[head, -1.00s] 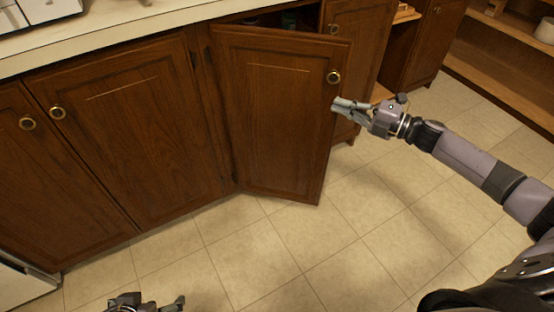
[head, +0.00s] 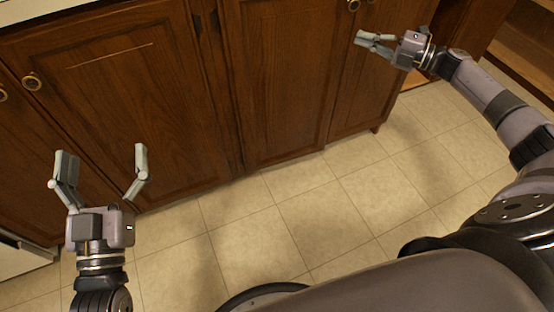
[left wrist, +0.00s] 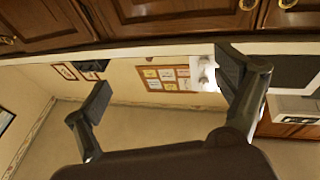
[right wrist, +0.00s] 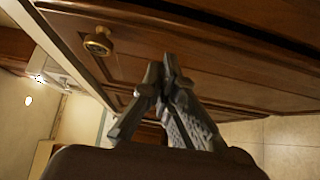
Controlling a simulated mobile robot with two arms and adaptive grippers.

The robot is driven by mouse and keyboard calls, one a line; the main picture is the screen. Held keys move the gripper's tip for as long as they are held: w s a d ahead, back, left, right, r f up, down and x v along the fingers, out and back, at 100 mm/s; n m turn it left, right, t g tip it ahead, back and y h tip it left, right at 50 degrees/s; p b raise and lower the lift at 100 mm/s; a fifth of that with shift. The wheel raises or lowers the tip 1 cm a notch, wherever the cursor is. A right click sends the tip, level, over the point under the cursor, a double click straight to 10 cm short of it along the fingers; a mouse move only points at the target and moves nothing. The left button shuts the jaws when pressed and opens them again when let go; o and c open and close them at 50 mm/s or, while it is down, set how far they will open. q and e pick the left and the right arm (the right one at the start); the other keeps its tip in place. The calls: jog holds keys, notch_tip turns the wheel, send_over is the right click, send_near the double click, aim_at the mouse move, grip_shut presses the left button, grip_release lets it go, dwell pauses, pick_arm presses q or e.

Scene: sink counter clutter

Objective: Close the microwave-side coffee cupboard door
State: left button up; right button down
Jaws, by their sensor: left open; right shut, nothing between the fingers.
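The brown wooden cupboard door (head: 275,85) is in the middle of the head view. Its lower edge lies nearly in line with the doors beside it, so it looks shut or almost shut. Its top edge is out of frame, so I cannot tell if a small gap remains. A round brass knob (head: 353,5) shows at the top edge. My right gripper (head: 368,41) is shut and empty, just right of and below that knob. In the right wrist view, a knob (right wrist: 98,42) is left of the fingertips (right wrist: 165,72). My left gripper (head: 101,160) is open and empty, low before the left cupboards.
Another cupboard door (head: 115,85) with a brass knob is at left. A narrow door (head: 375,85) stands right of the middle door. Open shelves (head: 525,65) are at far right. The tiled floor (head: 300,210) before the cupboards is clear.

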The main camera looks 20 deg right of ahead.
pick_arm(q)
jog(key=shift+s+a+r+t, duration=0.1)
jog(key=shift+a+r+t, duration=0.15)
jog(key=shift+r+t, duration=0.4)
pick_arm(e)
jog(key=shift+w+d, duration=0.15)
jog(key=shift+w, duration=0.5)
pick_arm(q)
jog(key=shift+g, duration=0.25)
pick_arm(e)
jog(key=shift+s, duration=0.1)
